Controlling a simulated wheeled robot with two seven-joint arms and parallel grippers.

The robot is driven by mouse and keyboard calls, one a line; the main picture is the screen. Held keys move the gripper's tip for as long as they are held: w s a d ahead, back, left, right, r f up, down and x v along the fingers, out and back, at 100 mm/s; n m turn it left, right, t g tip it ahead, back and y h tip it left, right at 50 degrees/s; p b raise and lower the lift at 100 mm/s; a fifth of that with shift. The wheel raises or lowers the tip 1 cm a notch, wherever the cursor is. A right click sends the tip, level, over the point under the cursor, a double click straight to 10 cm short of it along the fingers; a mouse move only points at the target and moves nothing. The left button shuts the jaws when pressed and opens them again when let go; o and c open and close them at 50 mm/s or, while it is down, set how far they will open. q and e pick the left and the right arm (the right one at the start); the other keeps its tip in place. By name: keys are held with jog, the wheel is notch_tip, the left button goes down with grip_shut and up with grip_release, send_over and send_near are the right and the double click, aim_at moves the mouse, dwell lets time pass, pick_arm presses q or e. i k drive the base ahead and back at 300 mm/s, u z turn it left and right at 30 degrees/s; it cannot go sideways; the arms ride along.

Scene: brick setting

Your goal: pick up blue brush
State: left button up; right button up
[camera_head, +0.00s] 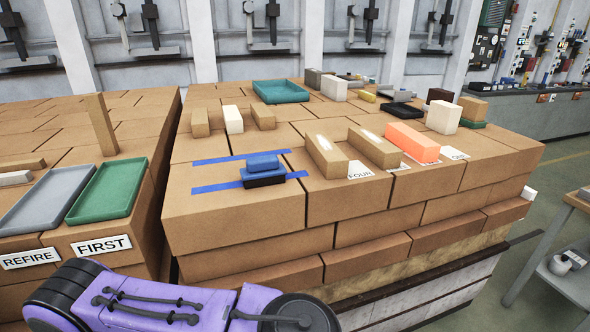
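The blue brush (262,163) has a blue top and a black lower part. It sits on the near left part of the brick stack, between and partly over two strips of blue tape (215,188). A purple and black link of my own arm lies across the bottom left, in front of the stack and apart from the brush. Neither gripper's fingers show in this view.
Loose bricks stand on the stack, including an orange one (413,142) and two tan ones right of the brush. A teal tray (281,91) lies behind. Grey (38,203) and green (107,191) trays lie on the left stack. An upright brick (101,124) stands there.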

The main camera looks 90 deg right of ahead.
aim_at(267, 171)
jog(key=z, duration=2.5)
